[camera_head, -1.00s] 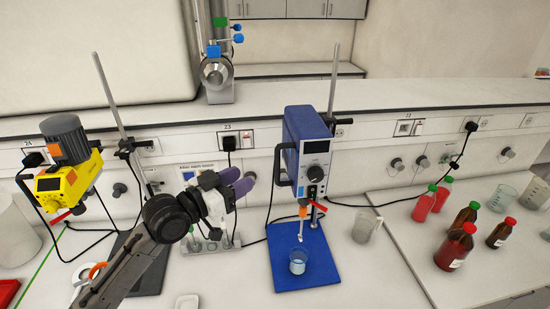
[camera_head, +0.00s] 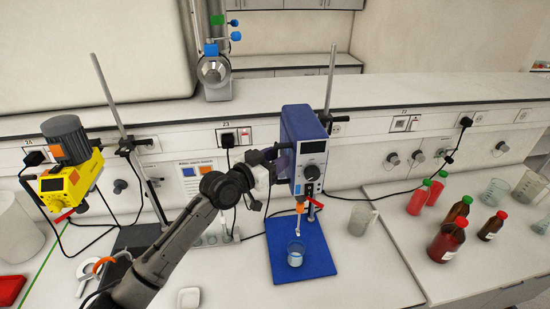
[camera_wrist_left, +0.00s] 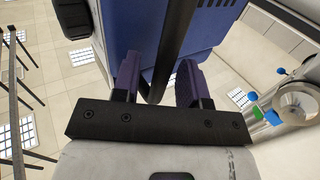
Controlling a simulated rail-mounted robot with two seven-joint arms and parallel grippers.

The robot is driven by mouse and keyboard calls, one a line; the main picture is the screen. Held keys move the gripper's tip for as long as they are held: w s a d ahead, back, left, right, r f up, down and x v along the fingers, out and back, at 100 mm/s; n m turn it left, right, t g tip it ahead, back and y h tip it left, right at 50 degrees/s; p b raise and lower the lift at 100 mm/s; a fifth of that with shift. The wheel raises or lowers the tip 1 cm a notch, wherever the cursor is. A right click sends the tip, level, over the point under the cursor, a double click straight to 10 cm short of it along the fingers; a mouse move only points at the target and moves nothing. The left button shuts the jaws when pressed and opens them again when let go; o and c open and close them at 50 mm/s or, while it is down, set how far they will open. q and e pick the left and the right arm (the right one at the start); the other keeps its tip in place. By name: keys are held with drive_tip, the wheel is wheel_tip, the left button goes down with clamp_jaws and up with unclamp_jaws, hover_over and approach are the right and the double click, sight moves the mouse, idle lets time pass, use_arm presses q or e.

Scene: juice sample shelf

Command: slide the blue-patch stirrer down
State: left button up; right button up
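The blue stirrer (camera_head: 305,130) hangs on a stand rod above a blue base plate (camera_head: 318,262), with a small blue patch on its lower front. A glass beaker (camera_head: 296,254) stands on the plate under its orange-and-white shaft. My left gripper (camera_head: 279,161) is at the stirrer's left side, its fingers partly hidden in the head view. In the left wrist view, its purple fingers (camera_wrist_left: 160,80) are apart, on either side of a dark bar (camera_wrist_left: 172,50) by the blue housing. Gaps show between bar and fingers. My right gripper is out of view.
A yellow stirrer (camera_head: 70,182) with an orange patch stands on another stand at left. A clear beaker (camera_head: 361,219) is right of the blue plate. Several red and brown bottles (camera_head: 447,240) stand farther right. A black cable hangs from the wall socket (camera_head: 227,140).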

use_arm(q)
drive_tip(key=shift+c, duration=0.3)
clamp_jaws()
idle(0.3)
